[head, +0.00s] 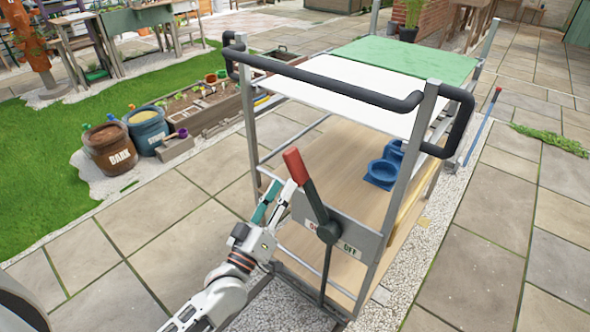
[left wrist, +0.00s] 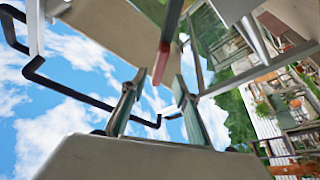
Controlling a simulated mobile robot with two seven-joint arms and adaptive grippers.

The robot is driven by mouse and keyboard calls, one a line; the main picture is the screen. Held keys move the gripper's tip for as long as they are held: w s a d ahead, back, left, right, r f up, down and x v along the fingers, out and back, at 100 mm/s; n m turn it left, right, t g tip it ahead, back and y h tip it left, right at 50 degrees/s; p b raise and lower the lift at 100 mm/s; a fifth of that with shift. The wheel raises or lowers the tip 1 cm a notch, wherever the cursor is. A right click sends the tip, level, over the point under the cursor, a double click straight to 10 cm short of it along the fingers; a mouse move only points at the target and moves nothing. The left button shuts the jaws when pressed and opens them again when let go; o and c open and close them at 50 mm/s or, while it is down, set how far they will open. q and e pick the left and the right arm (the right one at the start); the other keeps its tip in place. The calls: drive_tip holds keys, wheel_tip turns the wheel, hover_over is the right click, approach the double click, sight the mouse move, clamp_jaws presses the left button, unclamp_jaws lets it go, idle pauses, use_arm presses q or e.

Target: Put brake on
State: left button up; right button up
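The brake lever is a dark bar with a red grip (head: 298,168) on the end of a metal cart. It leans up and left from its pivot, above a plate (head: 345,236) with a partly hidden ON label on the left and an OFF label on the right. My left gripper (head: 282,187) is open just left of and below the red grip. In the left wrist view, the fingers (left wrist: 158,77) are spread and the red grip (left wrist: 161,62) shows near the gap between the tips. I cannot tell whether they touch it. My right gripper is not in view.
The cart has a black push handle (head: 330,82), a white and green top (head: 408,58) and a wooden lower shelf (head: 345,160) with blue pots (head: 382,173). A bark bin (head: 110,148) and planter stand left. Paving around the cart is mostly clear.

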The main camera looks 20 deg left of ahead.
sight(290, 173)
use_arm(q)
drive_tip(key=x, duration=0.7)
drive_tip(key=shift+r, duration=0.1)
clamp_jaws()
